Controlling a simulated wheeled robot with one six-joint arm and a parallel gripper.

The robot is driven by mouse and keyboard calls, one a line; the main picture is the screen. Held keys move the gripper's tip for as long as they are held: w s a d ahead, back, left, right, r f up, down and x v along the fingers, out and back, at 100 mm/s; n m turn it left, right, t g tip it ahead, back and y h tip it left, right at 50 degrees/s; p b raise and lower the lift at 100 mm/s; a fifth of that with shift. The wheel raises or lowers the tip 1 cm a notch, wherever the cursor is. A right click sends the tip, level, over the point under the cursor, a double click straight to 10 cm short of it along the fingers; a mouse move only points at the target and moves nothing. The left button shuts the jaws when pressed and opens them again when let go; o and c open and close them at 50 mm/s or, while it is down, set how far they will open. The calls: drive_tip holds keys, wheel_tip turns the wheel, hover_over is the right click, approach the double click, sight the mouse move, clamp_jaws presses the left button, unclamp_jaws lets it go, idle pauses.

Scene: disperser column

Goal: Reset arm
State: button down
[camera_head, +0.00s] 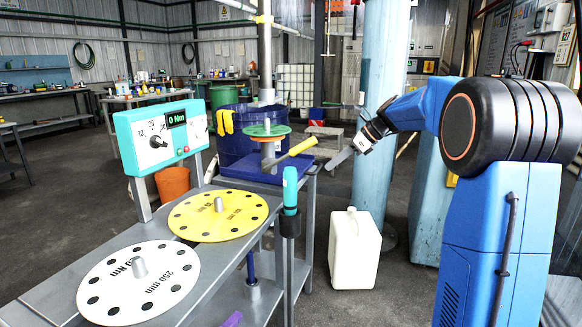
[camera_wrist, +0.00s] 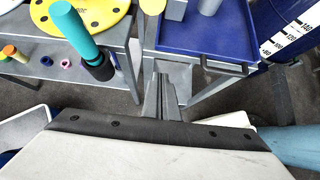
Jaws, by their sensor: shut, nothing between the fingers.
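My gripper (camera_head: 338,161) is shut and empty. It hangs in the air at the end of my blue and black arm, to the right of the metal table (camera_head: 215,272) and its blue tray (camera_head: 240,178). In the wrist view my gripper (camera_wrist: 161,88) points ahead with its fingers together, towards the gap between the table and the blue tray (camera_wrist: 195,35). No object touches the fingers.
A teal-handled tool (camera_head: 290,190) stands upright at the table edge. A yellow disc (camera_head: 235,228), a white disc (camera_head: 110,290) and a torque display (camera_head: 160,135) are on the table. A white canister (camera_head: 354,250) stands beside a pale blue column (camera_head: 384,60).

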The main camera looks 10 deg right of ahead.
drive_tip(key=s+a+f+n+h, duration=0.1)
drive_tip(key=s+a+n, duration=0.25)
drive_tip(key=s, duration=0.55)
drive_tip(key=s+a+f+n+g+h, duration=0.1)
drive_tip(key=s+a+n+h, duration=0.1)
drive_tip(key=s+n, duration=0.5)
drive_tip(key=s+a+f+n+h, duration=0.1)
drive_tip(key=s+a+f+n, duration=0.1)
drive_tip(key=s, duration=0.9)
drive_tip(key=s+f+n+h, duration=0.1)
drive_tip(key=s+f+n, duration=0.4)
drive_tip(key=s, duration=0.5)
drive_tip(key=s+d+f+n+h, duration=0.1)
drive_tip(key=s+f+n+h, duration=0.1)
drive_tip(key=s+f+n, duration=0.4)
drive_tip(key=s+n, duration=0.1)
drive_tip(key=s, duration=0.3)
drive_tip(key=shift+d+t, duration=0.25)
drive_tip(key=shift+t, duration=0.15)
